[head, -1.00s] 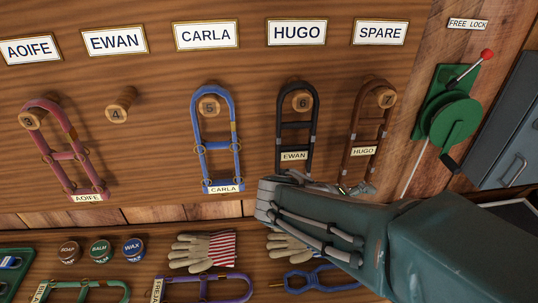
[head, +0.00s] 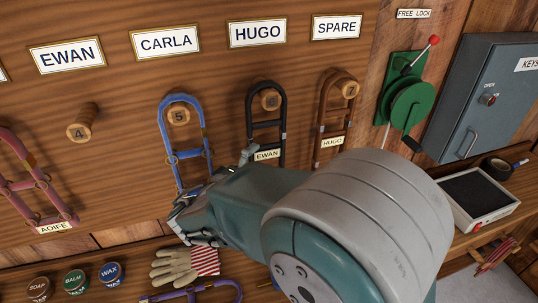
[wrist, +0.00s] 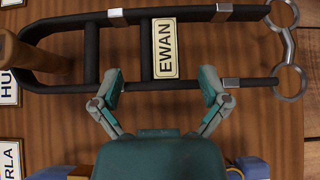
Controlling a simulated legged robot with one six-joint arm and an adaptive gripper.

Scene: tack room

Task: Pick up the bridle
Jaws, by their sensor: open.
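A black bridle (head: 282,108) tagged EWAN hangs on peg 6 under the HUGO sign. In the wrist view the black bridle (wrist: 135,87) runs across the top, with its EWAN tag (wrist: 165,48) and metal rings at the right. My gripper (wrist: 161,85) is open and empty; its fingertips lie over the near strap, one on each side of the tag. Contact cannot be told. Other bridles hang nearby: blue (head: 184,141) on peg 5, its lower end behind my arm, brown (head: 335,118) tagged HUGO on peg 7, and pink (head: 35,180) tagged AOIFE.
Peg 4 (head: 82,124) under the EWAN sign is bare. A green crank (head: 408,103) with a red-knobbed lever and a grey key cabinet (head: 490,100) are at right. Gloves (head: 180,266) and tins (head: 75,281) lie below the board.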

